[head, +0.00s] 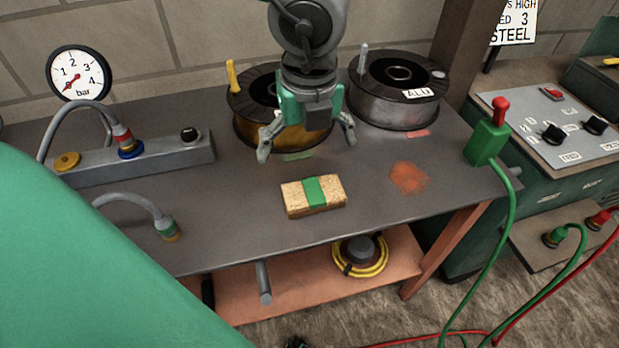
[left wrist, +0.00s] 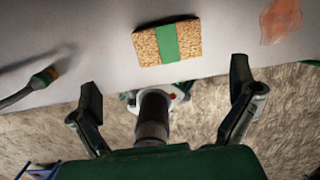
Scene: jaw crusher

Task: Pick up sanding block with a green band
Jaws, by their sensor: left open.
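The sanding block (head: 330,191), tan and speckled with a green band around its middle, lies flat on the grey bench top (head: 240,225) near the front edge. It also shows in the left wrist view (left wrist: 187,44), at the top middle, beyond the fingertips. My left gripper (head: 307,145) is open and empty, with its fingers spread wide above the bench, behind the block in the head view. Its two fingers also show in the left wrist view (left wrist: 166,84), apart from the block. My right gripper is not in view.
Two wire spools stand at the back, one gold (head: 252,130) and one grey (head: 396,108). A grey manifold (head: 170,156) with hoses and a gauge (head: 78,73) is at the left. A green box with a red knob (head: 488,140) is at the right edge. An orange patch (head: 409,177) marks the bench.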

